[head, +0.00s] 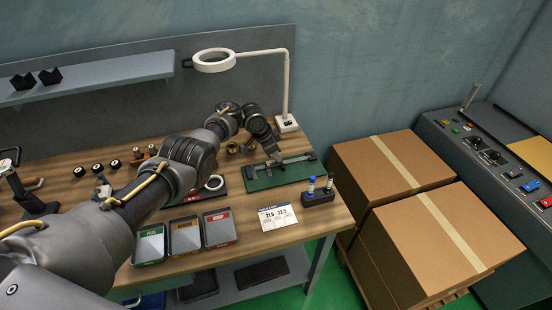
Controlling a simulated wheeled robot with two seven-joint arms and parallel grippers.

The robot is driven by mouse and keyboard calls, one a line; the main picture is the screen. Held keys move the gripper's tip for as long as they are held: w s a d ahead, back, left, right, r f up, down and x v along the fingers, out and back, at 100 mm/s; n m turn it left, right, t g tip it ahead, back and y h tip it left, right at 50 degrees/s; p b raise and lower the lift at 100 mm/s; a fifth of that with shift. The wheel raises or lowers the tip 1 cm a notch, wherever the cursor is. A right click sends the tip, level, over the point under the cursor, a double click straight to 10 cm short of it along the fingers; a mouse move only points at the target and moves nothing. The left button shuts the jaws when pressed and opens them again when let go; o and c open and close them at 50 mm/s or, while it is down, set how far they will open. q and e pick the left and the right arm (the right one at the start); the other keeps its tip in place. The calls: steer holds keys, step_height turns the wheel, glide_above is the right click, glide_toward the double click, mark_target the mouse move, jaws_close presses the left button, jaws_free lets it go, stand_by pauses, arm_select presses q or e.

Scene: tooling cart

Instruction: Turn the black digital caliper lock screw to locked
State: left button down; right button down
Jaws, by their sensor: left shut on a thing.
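The digital caliper (298,160) lies on a green mat (290,177) at the right part of the wooden bench. Its display and lock screw are too small to make out, and my gripper covers part of it. My left arm reaches in from the left, and my left gripper (274,158) points down at the caliper's left part. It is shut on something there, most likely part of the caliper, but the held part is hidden. My right gripper is not in view.
A ring lamp (214,60) stands behind the mat. Three labelled trays (184,236), a printed card (277,216) and a marker holder (318,198) are in front. Cardboard boxes (390,165) stand right of the bench. A shelf (110,73) is at the back.

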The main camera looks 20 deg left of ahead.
arm_select(q)
steer(key=shift+f+m, duration=0.1)
steer(key=shift+m, duration=0.2)
steer(key=c, duration=1.3)
jaws_free()
steer(key=shift+c, duration=0.2)
steer(key=p+v, duration=0.2)
steer(key=v, duration=0.9)
steer(key=shift+w+p, duration=0.2)
steer(key=shift+p, duration=0.1)
steer(key=shift+d+f, duration=0.1)
